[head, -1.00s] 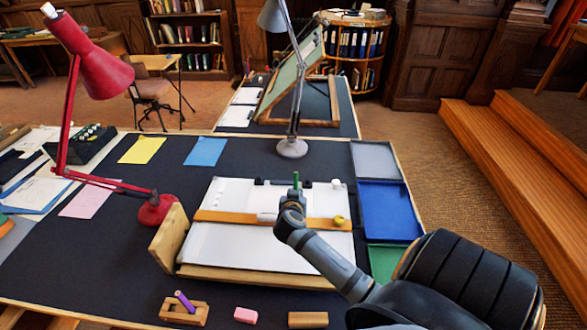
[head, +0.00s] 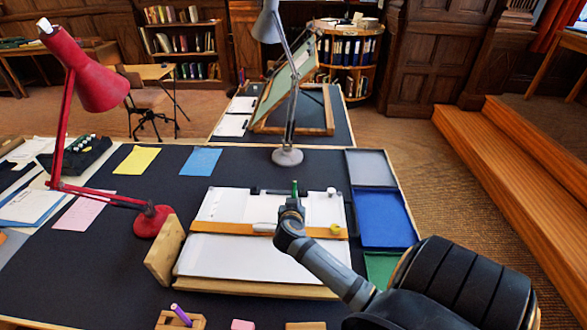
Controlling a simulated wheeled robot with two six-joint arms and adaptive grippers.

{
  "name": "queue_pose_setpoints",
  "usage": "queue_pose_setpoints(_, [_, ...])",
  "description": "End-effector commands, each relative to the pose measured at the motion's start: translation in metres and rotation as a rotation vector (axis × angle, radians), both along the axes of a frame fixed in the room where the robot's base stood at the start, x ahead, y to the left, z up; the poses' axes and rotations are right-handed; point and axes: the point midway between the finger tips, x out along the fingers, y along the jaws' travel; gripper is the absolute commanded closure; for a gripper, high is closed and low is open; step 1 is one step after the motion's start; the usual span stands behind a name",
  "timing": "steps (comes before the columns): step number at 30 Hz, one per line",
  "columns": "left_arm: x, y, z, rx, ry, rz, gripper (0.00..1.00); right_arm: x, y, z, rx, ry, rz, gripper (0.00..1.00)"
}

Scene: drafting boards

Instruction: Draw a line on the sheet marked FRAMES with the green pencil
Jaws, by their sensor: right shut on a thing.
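The green pencil (head: 295,187) stands upright in my right gripper (head: 291,203), which is shut on it; only its upper end shows. The gripper is over the drawing board (head: 235,267), near the wooden straightedge (head: 215,228) that crosses it. White paper (head: 225,208) covers the board. I cannot read any marking such as FRAMES, and the pencil's tip is hidden behind the gripper. My left gripper is not in view.
A red lamp (head: 152,222) stands left of the board and a grey lamp (head: 287,157) behind it. Grey, blue (head: 385,215) and green trays line the right edge. A wooden holder with a purple pen (head: 181,314) is in front.

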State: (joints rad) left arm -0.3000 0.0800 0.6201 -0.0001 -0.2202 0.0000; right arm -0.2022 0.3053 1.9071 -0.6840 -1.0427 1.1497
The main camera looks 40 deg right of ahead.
Motion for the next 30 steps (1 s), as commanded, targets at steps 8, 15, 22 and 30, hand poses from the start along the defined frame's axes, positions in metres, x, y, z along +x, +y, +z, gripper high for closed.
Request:
queue_pose_setpoints(8, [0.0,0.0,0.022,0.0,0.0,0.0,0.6,0.0,0.0,0.024,0.0,-0.002,0.0,1.0])
queue_pose_setpoints(15, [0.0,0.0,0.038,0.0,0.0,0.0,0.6,0.001,0.0,0.041,-0.001,-0.002,0.0,1.0])
queue_pose_setpoints(22, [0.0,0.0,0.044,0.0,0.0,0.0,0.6,0.0,0.0,0.048,0.0,-0.002,0.0,1.0])
queue_pose_setpoints(30, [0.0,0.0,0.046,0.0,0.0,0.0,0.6,0.001,0.0,0.051,-0.001,-0.002,0.0,1.0])
